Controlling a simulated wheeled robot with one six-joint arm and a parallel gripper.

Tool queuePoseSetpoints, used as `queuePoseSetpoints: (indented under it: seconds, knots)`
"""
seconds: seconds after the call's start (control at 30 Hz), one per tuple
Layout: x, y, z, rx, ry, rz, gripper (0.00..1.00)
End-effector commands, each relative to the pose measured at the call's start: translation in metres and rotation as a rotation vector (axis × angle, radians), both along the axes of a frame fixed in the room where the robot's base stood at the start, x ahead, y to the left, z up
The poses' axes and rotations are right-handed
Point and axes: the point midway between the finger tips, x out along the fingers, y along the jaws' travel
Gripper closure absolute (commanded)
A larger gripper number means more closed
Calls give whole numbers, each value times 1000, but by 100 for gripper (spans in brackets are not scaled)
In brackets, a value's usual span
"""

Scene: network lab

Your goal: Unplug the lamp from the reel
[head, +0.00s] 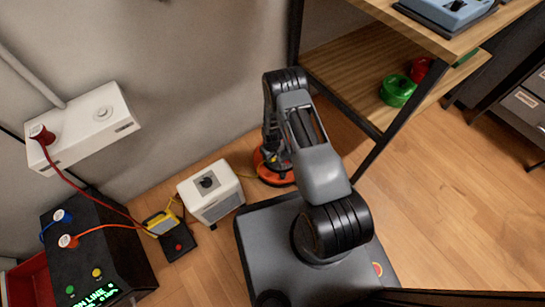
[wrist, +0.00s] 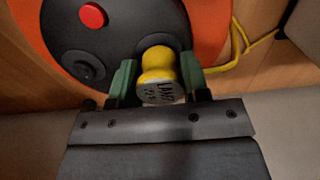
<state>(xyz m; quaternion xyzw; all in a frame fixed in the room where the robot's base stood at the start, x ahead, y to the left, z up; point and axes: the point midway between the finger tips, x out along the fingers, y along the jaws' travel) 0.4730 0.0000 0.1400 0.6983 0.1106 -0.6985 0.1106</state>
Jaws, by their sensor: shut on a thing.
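The cable reel (wrist: 215,20) is orange with a dark round face, a red button (wrist: 92,16) and a dark socket (wrist: 85,67). A yellow plug (wrist: 158,65), with lettering that looks like "LAMP" on its pale end, is at the reel's face. My gripper (wrist: 158,80) has its green-tipped fingers shut on this plug, one on each side. I cannot tell how deep the plug sits. In the head view the reel (head: 268,176) is on the floor against the wall, partly hidden by my arm; the plug is hidden there. A yellow work lamp (head: 161,223) is further left.
A yellow cord (wrist: 240,50) runs beside the reel. A black console (head: 95,245) with coloured plugs is at far left. A wooden shelf (head: 350,80) rises at right. The floor at right is clear.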

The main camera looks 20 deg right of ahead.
Motion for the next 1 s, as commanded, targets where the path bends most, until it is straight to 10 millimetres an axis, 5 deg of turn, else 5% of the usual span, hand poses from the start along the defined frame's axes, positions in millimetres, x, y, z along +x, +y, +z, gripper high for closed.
queuePoseSetpoints:
  seconds: [1.0]
  knots:
    - [0,0,43,0,0,0,95]
